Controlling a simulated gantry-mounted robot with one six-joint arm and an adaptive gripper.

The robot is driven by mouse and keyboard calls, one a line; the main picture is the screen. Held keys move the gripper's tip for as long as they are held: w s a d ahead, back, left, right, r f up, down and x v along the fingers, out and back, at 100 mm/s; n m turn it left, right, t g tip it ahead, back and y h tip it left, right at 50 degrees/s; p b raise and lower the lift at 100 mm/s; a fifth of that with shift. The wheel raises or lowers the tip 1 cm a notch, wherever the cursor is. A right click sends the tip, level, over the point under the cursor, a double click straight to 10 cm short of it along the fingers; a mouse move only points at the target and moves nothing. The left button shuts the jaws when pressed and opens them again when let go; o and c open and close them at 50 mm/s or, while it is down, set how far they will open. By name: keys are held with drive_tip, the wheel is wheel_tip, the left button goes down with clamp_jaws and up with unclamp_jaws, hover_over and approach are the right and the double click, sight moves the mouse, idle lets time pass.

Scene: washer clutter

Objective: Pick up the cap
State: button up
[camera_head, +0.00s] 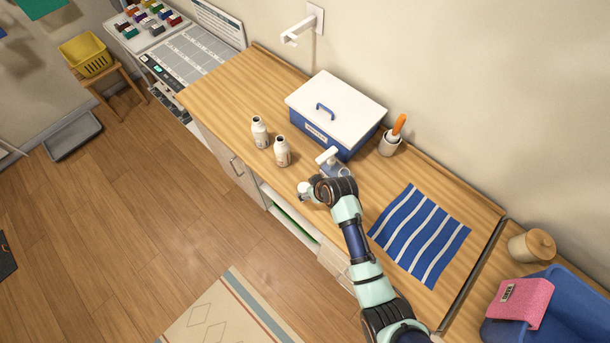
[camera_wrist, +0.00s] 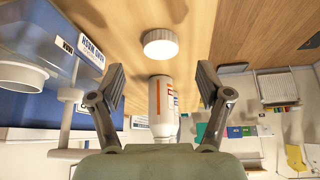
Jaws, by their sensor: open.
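The white round cap (camera_wrist: 160,43) with a ribbed side lies on the wooden counter in the wrist view, ahead of my gripper (camera_wrist: 162,78). My gripper's two dark fingers are spread wide, with the cap lined up near the middle of the gap and nothing held. A white bottle with orange markings (camera_wrist: 163,102) shows between the fingers, farther off. In the head view my gripper (camera_head: 315,189) is low over the counter near its front edge. A small pale thing shows at its left there; I cannot tell whether it is the cap.
Two white bottles (camera_head: 260,132) (camera_head: 282,152) stand left of my gripper. A blue box with a white lid (camera_head: 337,105) and a spray bottle (camera_head: 330,162) stand close behind. A striped cloth (camera_head: 420,235) lies to the right. The counter's left end is clear.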

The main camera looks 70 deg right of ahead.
sight(304, 188)
drive_tip(key=x, duration=0.5)
drive_tip(key=shift+w+f+b, duration=0.15)
drive_tip(key=shift+b, duration=0.15)
drive_tip(key=c, duration=0.8)
